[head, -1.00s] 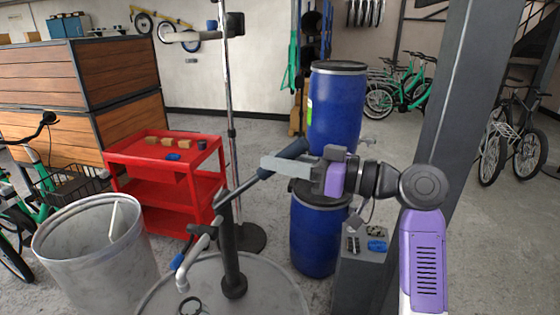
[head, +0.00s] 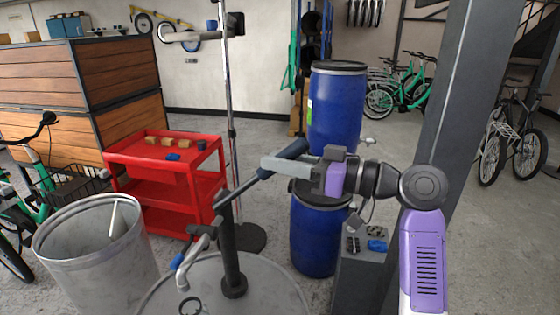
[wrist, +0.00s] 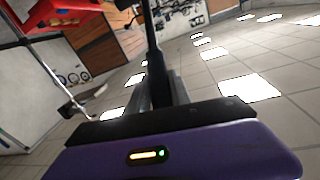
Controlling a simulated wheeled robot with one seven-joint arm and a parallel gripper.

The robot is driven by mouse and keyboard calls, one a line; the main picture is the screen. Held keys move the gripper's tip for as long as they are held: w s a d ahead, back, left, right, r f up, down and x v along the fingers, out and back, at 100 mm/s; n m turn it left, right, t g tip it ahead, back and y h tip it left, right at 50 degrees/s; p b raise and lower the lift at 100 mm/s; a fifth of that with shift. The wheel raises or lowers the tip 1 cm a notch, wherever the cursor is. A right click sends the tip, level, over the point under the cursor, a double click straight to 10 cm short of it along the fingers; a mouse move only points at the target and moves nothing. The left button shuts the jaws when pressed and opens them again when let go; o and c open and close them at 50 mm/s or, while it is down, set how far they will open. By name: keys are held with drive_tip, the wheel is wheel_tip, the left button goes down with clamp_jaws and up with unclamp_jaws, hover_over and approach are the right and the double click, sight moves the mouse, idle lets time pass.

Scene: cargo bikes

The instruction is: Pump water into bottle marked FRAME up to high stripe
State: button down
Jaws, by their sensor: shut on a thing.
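A dark hand pump (head: 229,245) stands upright on a grey drum (head: 262,284), with a curved grey spout (head: 195,256) on its left. The spout's end hangs low over the drum top, and a small blue part sits beside it. The pump's long lever (head: 252,187) slopes up to the right to a thick dark grip. My gripper (head: 290,160) is shut on the lever near that grip. In the wrist view the dark lever (wrist: 153,70) runs up from between the fingers. I cannot make out a bottle marked FRAME or any stripe.
A grey bin (head: 85,265) stands at left, with a red cart (head: 135,158) behind it. Blue barrels (head: 335,105) are stacked behind my arm. A grey pillar (head: 445,120) rises at right. A thin pole stand (head: 230,110) is behind the pump.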

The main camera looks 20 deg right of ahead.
drive_tip(key=shift+d+f, duration=0.1)
drive_tip(key=shift+f, duration=0.05)
drive_tip(key=s+d+f+m+t+y+b, duration=0.1)
drive_tip(key=f+b, duration=0.4)
drive_tip(key=b, duration=0.7)
drive_tip(key=s+d+f+m+t+y+b, duration=0.1)
drive_tip(key=f+t+b, duration=0.3)
drive_tip(key=b, duration=0.9)
drive_tip(key=s+d+f+t+y+b, duration=0.1)
drive_tip(key=f+b, duration=0.5)
drive_tip(key=b, duration=0.7)
drive_tip(key=shift+s+d+f+m+t+y, duration=0.15)
drive_tip(key=shift+d+f+m+t+y, duration=0.2)
drive_tip(key=shift+d+t+y, duration=0.45)
drive_tip(key=shift+a+y, duration=0.15)
drive_tip(key=shift+y, duration=0.15)
drive_tip(key=c, duration=1.4)
unclamp_jaws()
drive_tip(key=shift+o, duration=1.2)
